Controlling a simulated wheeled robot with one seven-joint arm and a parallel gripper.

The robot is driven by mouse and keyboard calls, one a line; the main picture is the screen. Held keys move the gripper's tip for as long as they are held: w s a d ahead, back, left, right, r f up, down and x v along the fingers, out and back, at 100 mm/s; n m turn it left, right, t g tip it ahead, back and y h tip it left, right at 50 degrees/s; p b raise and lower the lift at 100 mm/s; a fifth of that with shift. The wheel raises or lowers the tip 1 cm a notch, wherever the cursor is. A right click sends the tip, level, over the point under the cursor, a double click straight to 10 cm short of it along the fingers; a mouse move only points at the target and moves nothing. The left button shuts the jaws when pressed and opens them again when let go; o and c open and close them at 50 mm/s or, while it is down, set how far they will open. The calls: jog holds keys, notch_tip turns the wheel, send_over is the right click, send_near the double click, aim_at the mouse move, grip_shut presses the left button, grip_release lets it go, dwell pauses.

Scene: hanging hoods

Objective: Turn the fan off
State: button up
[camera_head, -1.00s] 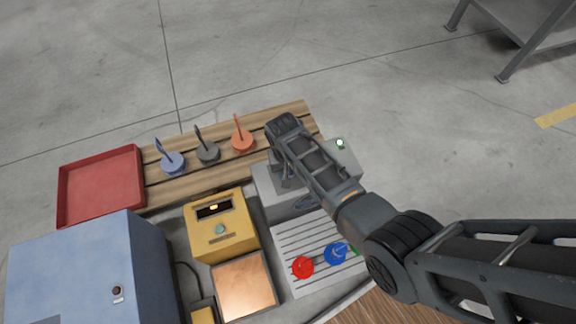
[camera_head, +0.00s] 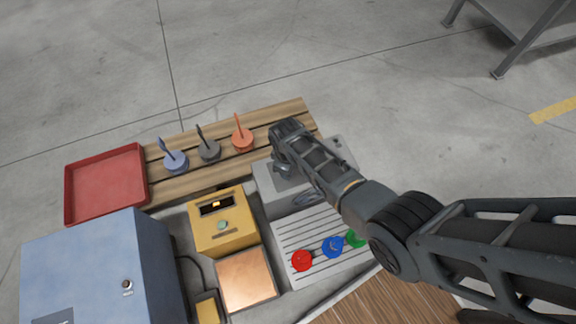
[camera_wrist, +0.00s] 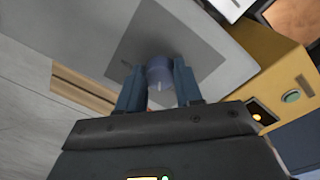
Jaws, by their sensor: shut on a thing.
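A grey box (camera_head: 272,204) stands behind the striped panel in the head view, with a round fan grille (camera_head: 304,197) on its front. Its grey top also fills the upper part of the wrist view (camera_wrist: 205,32). A dark square plate (camera_wrist: 128,58) lies on that top. My gripper (camera_wrist: 158,82) is shut on a bluish cylindrical knob (camera_wrist: 158,68) that stands on the plate, one finger on each side. In the head view my wrist hides the knob and the fingertips. A small lamp (camera_head: 337,141) at the box's right end looks dark.
A yellow box (camera_head: 222,238) with an amber light and a green button stands left of the grey box. Red, blue and green knobs (camera_head: 333,247) sit on the striped panel in front. A red tray (camera_head: 105,185), a blue cabinet (camera_head: 85,265) and several pegged discs (camera_head: 208,150) are further left.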

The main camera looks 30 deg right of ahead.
jog(key=n, duration=0.5)
jog(key=shift+d+p, duration=0.1)
jog(key=shift+p, duration=0.3)
dwell(0.4)
jog(key=o, duration=1)
notch_tip(320, 180, up, 8)
jog(key=p, duration=0.3)
jog(key=shift+s+f, duration=0.1)
jog(key=shift+s, duration=0.05)
